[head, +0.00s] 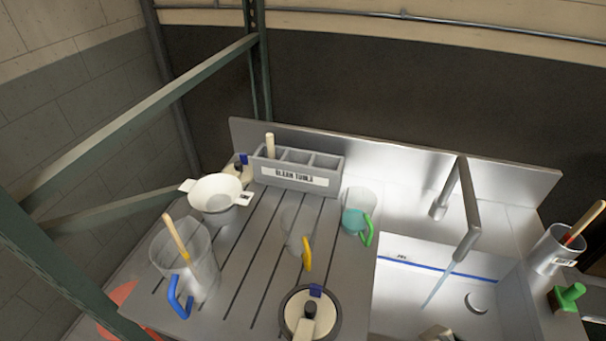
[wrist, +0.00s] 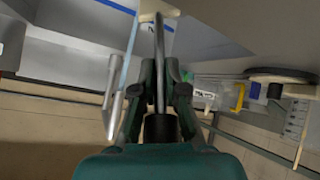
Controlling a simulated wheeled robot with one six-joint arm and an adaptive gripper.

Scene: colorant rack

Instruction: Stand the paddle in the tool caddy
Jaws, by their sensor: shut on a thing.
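The tool caddy (head: 295,178), a grey box labelled CLEAN TOOLS, stands at the back of the drainboard. A pale wooden handle (head: 270,145) rises from its left compartment; the middle and right ones look empty. In the wrist view, my gripper (wrist: 160,72) is shut on a slim grey piece with a pale end, seemingly the paddle (wrist: 159,45). Its full shape is hidden. The caddy's white label shows small in the wrist view (wrist: 205,96), right of my gripper. My gripper is not clearly seen in the head view.
A clear jug with a blue handle (head: 180,297) holds a wooden stick. A white strainer (head: 216,193), yellow-handled jug (head: 306,254), green-handled jug (head: 367,230) and round lidded pot (head: 310,318) crowd the drainboard. The faucet (head: 468,225) runs over the sink.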

